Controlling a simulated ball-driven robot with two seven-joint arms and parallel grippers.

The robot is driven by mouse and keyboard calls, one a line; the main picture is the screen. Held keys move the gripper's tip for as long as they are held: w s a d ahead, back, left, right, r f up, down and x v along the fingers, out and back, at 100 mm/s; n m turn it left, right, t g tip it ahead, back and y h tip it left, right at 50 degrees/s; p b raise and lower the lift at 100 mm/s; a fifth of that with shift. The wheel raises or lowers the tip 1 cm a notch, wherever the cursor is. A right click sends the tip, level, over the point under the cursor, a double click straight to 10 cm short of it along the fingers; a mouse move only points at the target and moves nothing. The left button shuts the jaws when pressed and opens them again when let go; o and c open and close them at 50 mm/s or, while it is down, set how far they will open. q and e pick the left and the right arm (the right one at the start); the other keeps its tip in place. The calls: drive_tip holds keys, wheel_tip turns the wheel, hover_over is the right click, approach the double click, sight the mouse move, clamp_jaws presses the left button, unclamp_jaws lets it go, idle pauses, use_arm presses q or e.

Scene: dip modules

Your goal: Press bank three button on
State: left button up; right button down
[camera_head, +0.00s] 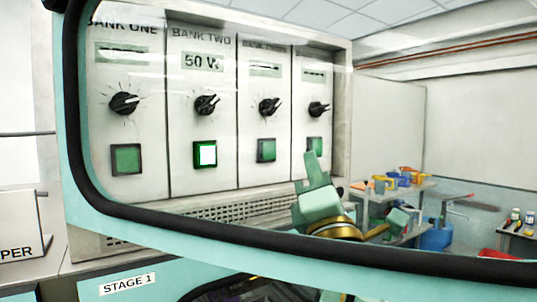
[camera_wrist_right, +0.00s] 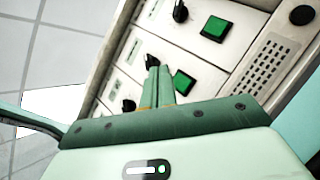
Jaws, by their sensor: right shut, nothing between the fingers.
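The bank three button (camera_head: 267,150) is a dark green square below a black knob on the third panel, whose display shows dashes. My right gripper (camera_head: 312,166) is shut and empty, pointing up in front of the panels. In the head view its tip overlaps the lower part of the fourth panel's green button (camera_head: 314,145), to the right of bank three. In the right wrist view the shut fingers (camera_wrist_right: 158,84) are beside a green button (camera_wrist_right: 184,82). I cannot tell whether they touch it. My left gripper is not in view.
The bank two button (camera_head: 205,154) is lit white, under a display reading 50 W. The bank one button (camera_head: 126,159) is dark green. A teal frame (camera_head: 130,237) with black edging surrounds the panels. Shelves with coloured items (camera_head: 400,181) stand to the right.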

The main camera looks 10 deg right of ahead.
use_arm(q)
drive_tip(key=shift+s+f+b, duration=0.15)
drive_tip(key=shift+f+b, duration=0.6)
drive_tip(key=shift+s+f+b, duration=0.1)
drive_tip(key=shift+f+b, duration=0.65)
use_arm(e)
drive_tip(key=w+a+m, duration=0.2)
drive_tip(key=w+a, duration=0.1)
drive_tip(key=w, duration=0.5)
drive_tip(key=shift+a+r+m+y, duration=0.25)
drive_tip(key=shift+m+y, duration=0.15)
